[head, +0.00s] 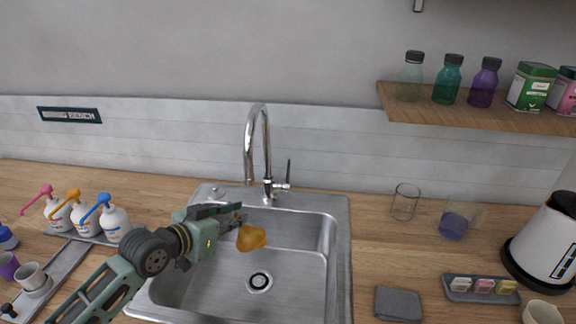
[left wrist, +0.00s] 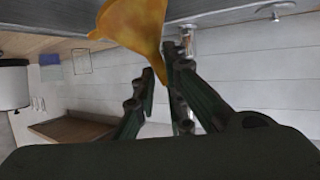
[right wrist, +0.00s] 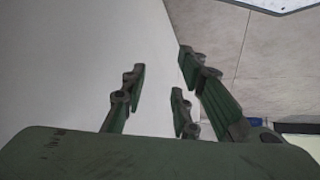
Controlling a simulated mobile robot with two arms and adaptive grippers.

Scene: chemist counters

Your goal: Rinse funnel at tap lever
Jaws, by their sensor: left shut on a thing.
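The amber funnel (head: 251,238) is held over the steel sink basin (head: 225,290) in the head view. My left gripper (head: 240,222) is shut on it at its narrow stem. In the left wrist view the funnel (left wrist: 135,28) is between the fingertips (left wrist: 162,78). The chrome tap (head: 258,145) stands behind the basin, with its spout arching above and behind the funnel. The tap lever (head: 289,172) points up at the right of the tap base. I see no water running. My right gripper (right wrist: 158,80) shows only in its wrist view, with fingers apart and nothing between them.
Pump bottles (head: 114,222) stand on a tray left of the sink. At the right are a glass beaker (head: 404,202), a grey sponge-like block (head: 398,303), a small tray (head: 481,297) and a kettle (head: 545,240). A wooden shelf (head: 480,115) with bottles hangs above.

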